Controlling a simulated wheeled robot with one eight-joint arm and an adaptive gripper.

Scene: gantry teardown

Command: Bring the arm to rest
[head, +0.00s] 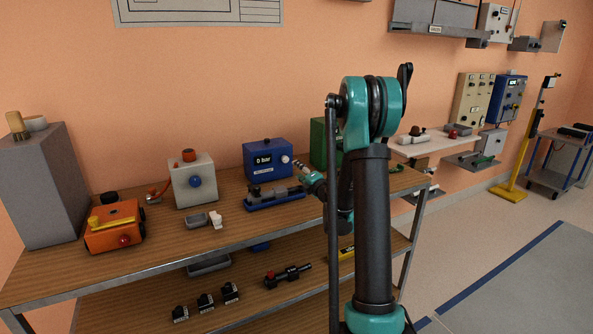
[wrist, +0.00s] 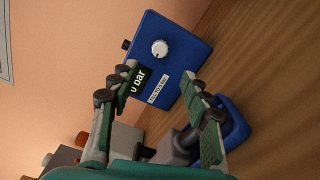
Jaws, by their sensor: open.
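My arm (head: 372,230) stands upright in the middle of the head view and hides part of the bench behind it. My gripper (head: 305,170) points left, just to the right of the blue box reading "0 bar" (head: 268,160). In the wrist view my gripper (wrist: 160,80) is open, with its two green-padded fingers spread and nothing held between them. The blue box (wrist: 168,60), with its white knob, lies beyond the fingertips. I cannot tell whether the left finger touches it.
The wooden bench (head: 165,243) carries a blue vise-like fixture (head: 274,197), a white box (head: 193,180), an orange box (head: 114,226) and a grey block (head: 45,185). A green box (head: 322,143) is partly behind my arm. Open floor (head: 530,285) lies at right.

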